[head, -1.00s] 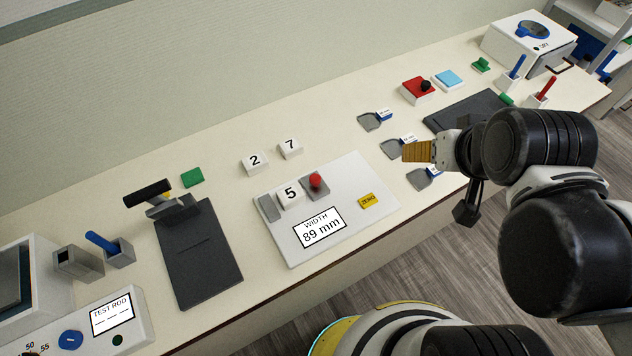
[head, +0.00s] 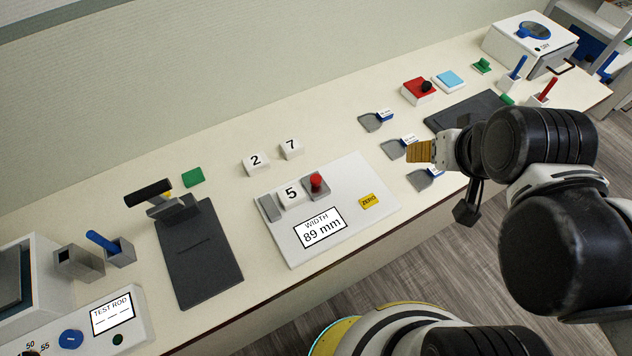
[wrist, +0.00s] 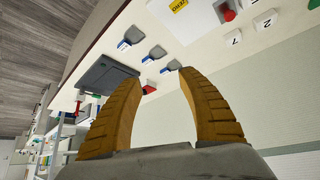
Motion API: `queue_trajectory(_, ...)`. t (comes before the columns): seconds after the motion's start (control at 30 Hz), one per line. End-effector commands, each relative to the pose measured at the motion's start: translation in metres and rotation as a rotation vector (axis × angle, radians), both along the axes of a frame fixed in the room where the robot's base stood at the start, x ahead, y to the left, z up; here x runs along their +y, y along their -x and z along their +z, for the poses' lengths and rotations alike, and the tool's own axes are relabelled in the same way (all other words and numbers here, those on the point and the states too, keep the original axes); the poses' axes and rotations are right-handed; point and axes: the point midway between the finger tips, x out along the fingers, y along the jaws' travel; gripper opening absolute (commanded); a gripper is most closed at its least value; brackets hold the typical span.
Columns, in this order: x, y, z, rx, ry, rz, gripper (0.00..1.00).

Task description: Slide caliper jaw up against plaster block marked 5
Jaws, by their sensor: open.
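The white caliper plate (head: 350,190) lies on the counter, its display reading "WIDTH 89 mm". The plaster block marked 5 (head: 292,194) sits on it between a grey fixed jaw (head: 268,207) on the left and the sliding caliper jaw (head: 323,193) with a red knob (head: 316,180) on the right. The sliding jaw is close to the block; I cannot tell whether they touch. My gripper (head: 419,151) is held right of the plate, near the scoops, away from the jaw. In the wrist view my gripper (wrist: 158,76) is open and empty; the red knob (wrist: 229,15) shows at the top.
Blocks marked 2 (head: 256,162) and 7 (head: 291,148) stand behind the plate. A yellow ZERO button (head: 369,201) is on the plate's right part. Several grey scoops (head: 372,122) lie to the right. A dark board with a black-handled device (head: 150,193) stands left.

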Motion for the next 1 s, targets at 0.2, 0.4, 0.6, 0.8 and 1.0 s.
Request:
queue_trajectory(0.2,0.036,-0.026,-0.008,0.124,-0.012,0.070,0.48)
queue_trajectory(0.4,0.103,-0.060,-0.037,0.334,0.004,0.170,0.48)
queue_trajectory(0.6,0.169,-0.080,-0.078,0.512,0.051,0.244,0.48)
queue_trajectory(0.8,0.203,-0.083,-0.104,0.598,0.086,0.274,0.48)
queue_trajectory(1.0,0.207,-0.084,-0.122,0.611,0.091,0.277,0.48)
